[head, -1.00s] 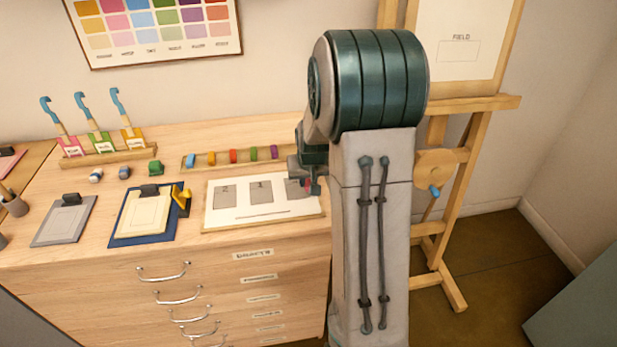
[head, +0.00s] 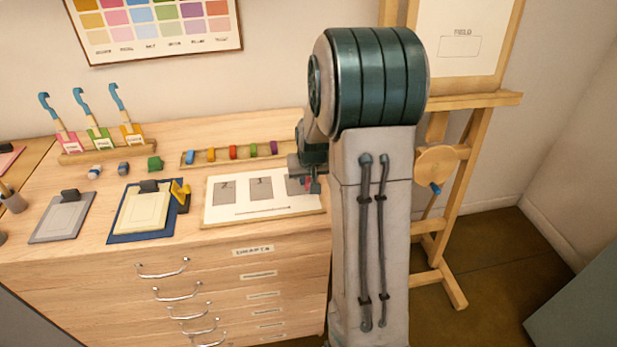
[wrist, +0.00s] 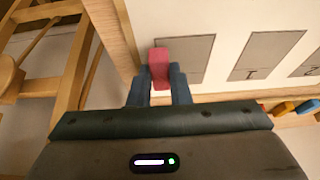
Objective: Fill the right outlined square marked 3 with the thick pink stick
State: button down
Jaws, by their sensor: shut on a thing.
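My gripper (wrist: 160,84) is shut on the thick pink stick (wrist: 160,62), which projects past the fingertips in the wrist view. The stick overlaps the near-left part of the right outlined square (wrist: 192,60), a plain grey square on the white sheet. I cannot tell whether the stick touches the paper. The square's mark is not readable. The white sheet (head: 225,212) also shows the squares marked 2 (head: 224,192) and 1 (head: 261,188).
A tray of coloured sticks (head: 220,158) lies behind the sheet. A clipboard on a blue board (head: 118,232) with a yellow object (head: 180,193) is to the left. The easel (head: 478,170) stands right of the table, close to my arm.

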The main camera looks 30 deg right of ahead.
aim_at(288, 188)
jog(key=shift+f+b, duration=0.3)
jog(key=shift+f, duration=0.1)
jog(key=shift+a, duration=0.1)
jog(key=shift+w+a+r, duration=0.1)
jog(key=shift+w+a, duration=0.1)
jog(key=shift+a, duration=0.45)
jog(key=shift+w+a, duration=0.2)
jog(key=shift+a, duration=0.4)
jog(key=shift+w+a+b, duration=0.2)
jog(key=shift+a, duration=0.5)
jog(key=shift+w+a+b, duration=0.15)
jog(key=shift+a, duration=0.5)
jog(key=shift+f, duration=0.2)
jog(key=shift+s+d+r, duration=0.1)
jog(key=shift+s+d, duration=0.1)
jog(key=shift+d, duration=0.5)
jog(key=shift+s+d+r, duration=0.1)
jog(key=shift+s+d, duration=0.1)
jog(key=shift+d, duration=0.5)
jog(key=shift+s+d+f+b, duration=0.1)
jog(key=shift+s+d+b, duration=0.15)
jog(key=shift+d, duration=0.4)
jog(key=shift+s+d+f+b, duration=0.15)
jog(key=shift+d+b, duration=0.1)
jog(key=shift+d, duration=0.4)
jog(key=shift+a+r, duration=0.1)
jog(key=shift+r, duration=0.05)
